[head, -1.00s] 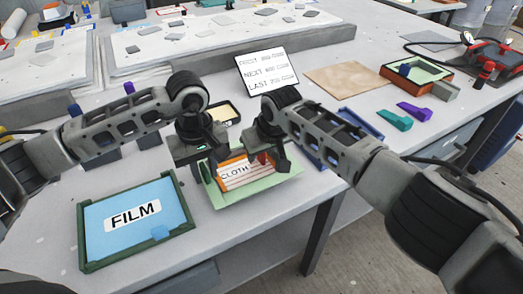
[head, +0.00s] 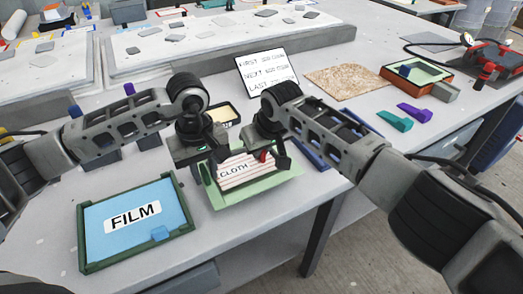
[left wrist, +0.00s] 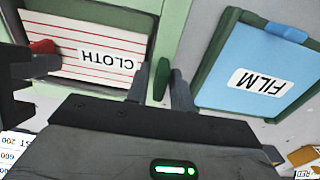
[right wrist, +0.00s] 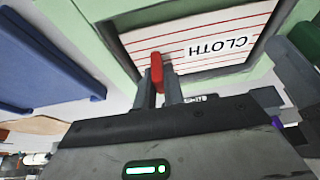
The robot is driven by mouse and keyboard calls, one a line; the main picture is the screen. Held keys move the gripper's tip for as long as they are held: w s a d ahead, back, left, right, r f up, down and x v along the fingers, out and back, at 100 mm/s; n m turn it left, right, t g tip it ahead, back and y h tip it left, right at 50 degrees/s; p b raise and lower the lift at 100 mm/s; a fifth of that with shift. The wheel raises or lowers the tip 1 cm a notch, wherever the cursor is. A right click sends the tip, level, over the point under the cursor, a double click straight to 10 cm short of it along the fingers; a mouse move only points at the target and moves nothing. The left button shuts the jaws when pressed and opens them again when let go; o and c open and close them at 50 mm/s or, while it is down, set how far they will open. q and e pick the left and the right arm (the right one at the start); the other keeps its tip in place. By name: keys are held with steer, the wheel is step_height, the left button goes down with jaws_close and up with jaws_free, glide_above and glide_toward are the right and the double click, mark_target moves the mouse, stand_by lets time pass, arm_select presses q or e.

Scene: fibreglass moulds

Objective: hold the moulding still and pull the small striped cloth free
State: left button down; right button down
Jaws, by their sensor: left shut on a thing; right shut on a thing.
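The light green moulding (head: 255,193) lies on the bench, a shallow rimmed tray. The small striped cloth (head: 250,174), white with red lines and labelled CLOTH, lies inside its rim. My left gripper (head: 211,167) is shut on a dark green tab (left wrist: 163,82) at the moulding's side. My right gripper (head: 274,158) is shut on a red tab (right wrist: 156,70) at the cloth's edge. The cloth looks flat within the rim in the right wrist view (right wrist: 210,45). The arms hide the far part of moulding and cloth in the head view.
A blue FILM sheet (head: 150,205) in a green frame lies left of the moulding. A sign with lines of text (head: 268,72) stands behind. A speckled board (head: 345,80) and teal (head: 395,120) and purple (head: 415,112) pieces lie right. The bench's front edge is close.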

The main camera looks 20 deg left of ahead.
steer(key=shift+r, duration=1.8)
steer(key=shift+r, duration=0.15)
steer(key=shift+r, duration=1.8)
steer(key=shift+a+r, duration=0.1)
steer(key=shift+r, duration=0.65)
steer(key=shift+s, duration=0.1)
